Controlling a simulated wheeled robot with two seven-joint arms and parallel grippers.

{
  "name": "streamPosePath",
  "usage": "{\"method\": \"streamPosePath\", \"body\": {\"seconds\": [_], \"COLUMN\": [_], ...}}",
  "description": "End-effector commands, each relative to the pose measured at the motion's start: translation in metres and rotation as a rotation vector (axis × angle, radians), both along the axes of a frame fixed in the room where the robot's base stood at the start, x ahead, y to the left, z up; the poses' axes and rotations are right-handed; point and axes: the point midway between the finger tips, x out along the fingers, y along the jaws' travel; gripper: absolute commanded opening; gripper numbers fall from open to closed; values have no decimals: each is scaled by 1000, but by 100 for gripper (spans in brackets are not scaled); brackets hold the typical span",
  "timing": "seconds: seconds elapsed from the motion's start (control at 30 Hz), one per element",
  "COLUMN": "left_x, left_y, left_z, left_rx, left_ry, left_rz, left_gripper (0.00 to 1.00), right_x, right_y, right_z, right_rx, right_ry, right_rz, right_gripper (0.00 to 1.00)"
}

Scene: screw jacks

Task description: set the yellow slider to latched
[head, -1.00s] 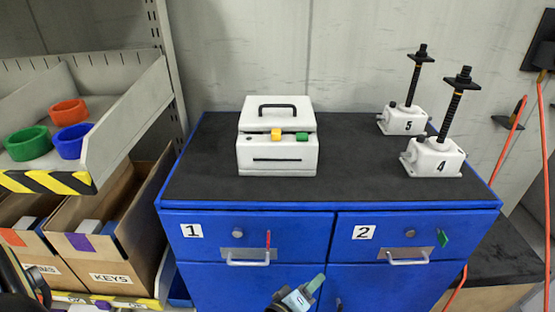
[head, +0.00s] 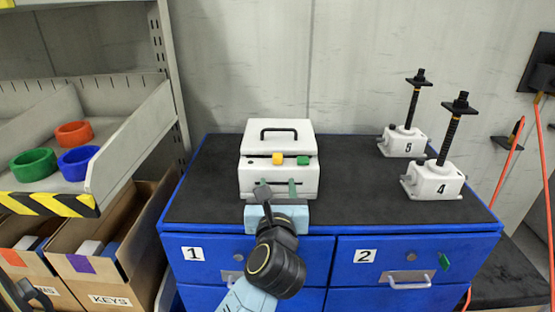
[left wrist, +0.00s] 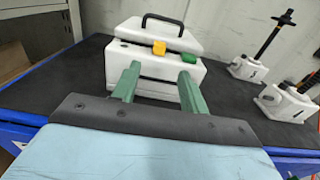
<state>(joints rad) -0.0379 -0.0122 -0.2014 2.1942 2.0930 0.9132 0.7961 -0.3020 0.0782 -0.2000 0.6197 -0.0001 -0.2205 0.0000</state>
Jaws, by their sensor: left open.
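The yellow slider (head: 278,158) sits on the front upper edge of a white box (head: 257,180) with a black handle on its lid. A green slider (head: 303,160) is just to its right. In the left wrist view the yellow slider (left wrist: 159,47) and green slider (left wrist: 190,58) show above my fingers. My left gripper (head: 278,187) is open and empty, in front of the box's front face and below the sliders. Its two green fingers (left wrist: 158,80) are spread and point at the box. Whether they touch the box I cannot tell. My right gripper is not in view.
The box stands on a dark mat on a blue cabinet (head: 345,246) with numbered drawers. Two screw jacks, labelled 5 (head: 401,142) and 4 (head: 434,181), stand at the right. A shelf with coloured rings (head: 73,134) is at the left. The mat between box and jacks is clear.

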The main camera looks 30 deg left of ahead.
Motion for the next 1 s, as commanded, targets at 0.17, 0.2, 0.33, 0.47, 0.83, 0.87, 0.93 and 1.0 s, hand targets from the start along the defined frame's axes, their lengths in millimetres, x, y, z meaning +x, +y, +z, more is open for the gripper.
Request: {"method": "streamPosePath", "body": {"seconds": [0.17, 0.2, 0.33, 0.47, 0.83, 0.87, 0.93, 1.0], "left_x": [34, 41, 63, 80, 94, 94, 94, 94], "left_y": [22, 26, 40, 50, 59, 59, 59, 59], "left_z": [3, 2, 2, 1, 0, 0, 0, 0], "left_rx": [7, 7, 8, 7, 5, 5, 5, 5], "left_ry": [0, 0, 0, 1, 1, 1, 1, 1], "left_rz": [2, 2, 1, 1, 0, 0, 0, 0], "left_gripper": [44, 44, 44, 44, 44, 44, 44, 38], "right_x": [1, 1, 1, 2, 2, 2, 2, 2], "right_y": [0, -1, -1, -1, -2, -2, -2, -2], "right_z": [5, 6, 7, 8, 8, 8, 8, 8], "right_rx": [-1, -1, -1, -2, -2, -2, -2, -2], "right_ry": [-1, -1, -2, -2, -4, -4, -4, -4], "right_rz": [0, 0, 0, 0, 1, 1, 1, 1], "right_gripper": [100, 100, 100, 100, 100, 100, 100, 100]}}
